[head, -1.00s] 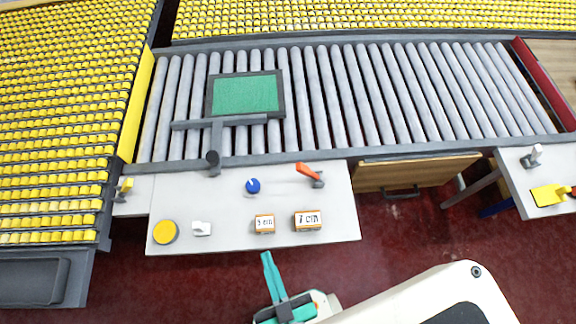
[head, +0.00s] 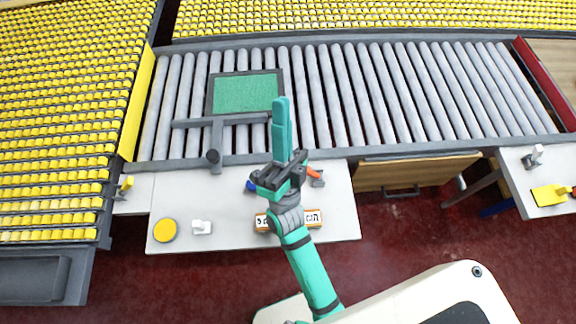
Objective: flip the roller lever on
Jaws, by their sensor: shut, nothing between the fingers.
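The lever with the orange handle (head: 315,174) stands on a grey pivot near the back right corner of the white control table. My gripper and wrist hide the left part of its handle. No label shows which control is the roller lever. My gripper (head: 281,100) is shut and empty, with its teal fingers together. In the picture its tips overlap the rollers just right of the green panel, while the gripper's body lies just left of the orange lever. I cannot tell its height above the table.
The white table (head: 180,200) bears a yellow button (head: 165,231), a white switch (head: 202,228), a partly hidden blue knob (head: 250,186) and partly hidden number blocks (head: 313,218). Behind it lies the roller conveyor (head: 350,90) with a green framed panel (head: 245,92).

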